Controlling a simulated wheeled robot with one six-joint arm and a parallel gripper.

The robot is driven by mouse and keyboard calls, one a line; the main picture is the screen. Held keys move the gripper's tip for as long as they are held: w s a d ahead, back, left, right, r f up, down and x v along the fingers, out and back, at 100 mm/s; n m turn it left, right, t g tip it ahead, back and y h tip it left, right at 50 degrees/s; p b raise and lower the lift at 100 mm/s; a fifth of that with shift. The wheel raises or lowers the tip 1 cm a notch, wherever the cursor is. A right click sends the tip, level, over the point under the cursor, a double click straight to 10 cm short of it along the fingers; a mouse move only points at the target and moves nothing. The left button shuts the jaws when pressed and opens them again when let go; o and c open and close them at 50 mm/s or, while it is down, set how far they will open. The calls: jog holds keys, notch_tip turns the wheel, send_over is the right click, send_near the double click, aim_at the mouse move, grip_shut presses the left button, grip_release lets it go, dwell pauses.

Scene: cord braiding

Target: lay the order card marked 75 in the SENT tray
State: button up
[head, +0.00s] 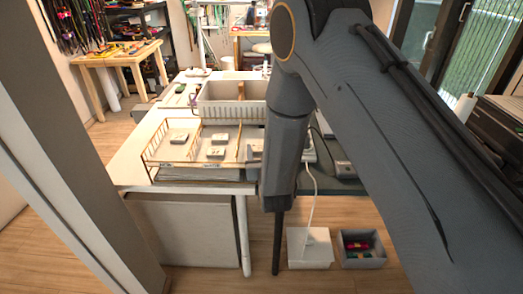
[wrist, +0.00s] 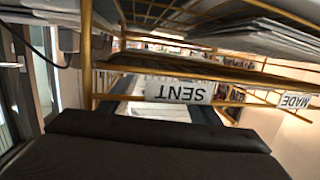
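In the wrist view the SENT label (wrist: 180,90) appears upside down on a gold wire tray (wrist: 125,67). The dark end of my gripper (wrist: 160,145) fills the bottom of this view, close to the label. Its two fingers cannot be told apart, and I cannot see whether it holds anything. In the head view the gold wire tray (head: 147,146) has divided sections with several small pale items (head: 215,152) in it. No number is readable on them, so I cannot pick out the card marked 75. My arm hides the gripper in the head view.
A MADE label (wrist: 294,100) hangs on the wire beside SENT. Stacked papers (wrist: 255,35) show at the top of the wrist view. A pale bin (head: 222,112) stands behind the tray on the table. A white box (head: 310,250) and a grey box (head: 361,262) are on the floor.

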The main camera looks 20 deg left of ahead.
jog(key=shift+r+p, duration=0.45)
jog(key=shift+r, duration=0.05)
jog(key=b+v, duration=0.3)
jog(key=v, duration=0.9)
jog(key=shift+b, duration=0.3)
jog(key=shift+s+a, duration=0.15)
